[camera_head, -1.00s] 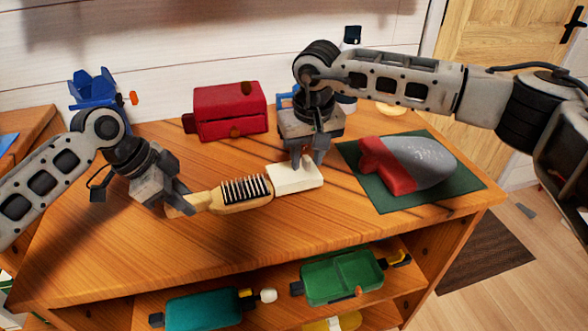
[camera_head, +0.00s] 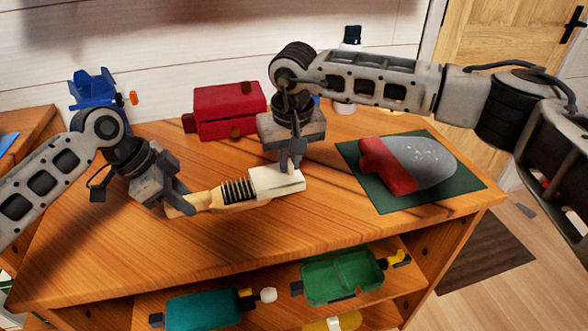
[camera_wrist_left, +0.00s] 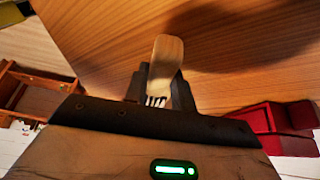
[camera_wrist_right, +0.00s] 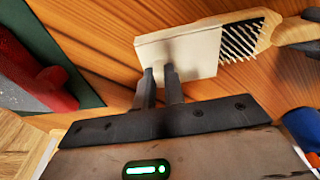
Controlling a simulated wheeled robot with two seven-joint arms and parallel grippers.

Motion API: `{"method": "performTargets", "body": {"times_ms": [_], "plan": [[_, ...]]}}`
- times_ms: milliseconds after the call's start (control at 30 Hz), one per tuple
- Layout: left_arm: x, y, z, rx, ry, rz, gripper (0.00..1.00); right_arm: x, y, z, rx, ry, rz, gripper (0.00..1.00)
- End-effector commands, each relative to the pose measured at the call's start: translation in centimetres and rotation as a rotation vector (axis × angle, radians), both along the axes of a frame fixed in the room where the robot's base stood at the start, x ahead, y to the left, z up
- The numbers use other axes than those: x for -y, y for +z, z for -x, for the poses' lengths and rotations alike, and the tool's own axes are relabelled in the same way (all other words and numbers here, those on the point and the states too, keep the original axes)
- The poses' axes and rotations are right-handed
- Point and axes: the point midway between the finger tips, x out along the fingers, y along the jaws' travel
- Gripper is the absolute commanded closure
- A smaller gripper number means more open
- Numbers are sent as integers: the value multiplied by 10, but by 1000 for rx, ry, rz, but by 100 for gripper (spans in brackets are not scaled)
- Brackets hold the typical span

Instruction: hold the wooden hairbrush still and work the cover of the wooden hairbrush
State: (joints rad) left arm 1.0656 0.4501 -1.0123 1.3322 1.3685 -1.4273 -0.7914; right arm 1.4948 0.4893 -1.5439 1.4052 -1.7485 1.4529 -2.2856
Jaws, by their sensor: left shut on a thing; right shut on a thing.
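The wooden hairbrush (camera_head: 232,196) lies along the wooden tabletop with its black bristles up; its bristle end also shows in the right wrist view (camera_wrist_right: 266,30). My left gripper (camera_head: 182,207) is shut on its handle, whose end shows in the left wrist view (camera_wrist_left: 167,55). The white cover (camera_head: 278,181) sits at the head end, partly over the bristles; it also shows in the right wrist view (camera_wrist_right: 200,48). My right gripper (camera_head: 292,168) is shut on the cover from above. How deep the head lies inside the cover is hidden.
A red and grey object (camera_head: 410,165) lies on a dark green mat (camera_head: 462,186) to the right. A red box (camera_head: 228,110) stands behind, and a blue object (camera_head: 95,88) at the back left. Green (camera_head: 340,278) and teal (camera_head: 203,310) containers sit on the shelf below.

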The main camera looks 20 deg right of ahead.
Motion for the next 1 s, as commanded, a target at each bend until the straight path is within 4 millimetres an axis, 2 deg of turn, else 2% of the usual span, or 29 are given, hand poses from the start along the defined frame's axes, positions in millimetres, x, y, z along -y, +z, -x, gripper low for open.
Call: {"method": "performTargets", "body": {"times_ms": [967,1000], "plan": [[1,0,0,0,-1,0,95,-59,1,4,2,2,-2,100],[1,0,0,0,-1,0,95,-59,1,4,2,1,-2,81]]}}
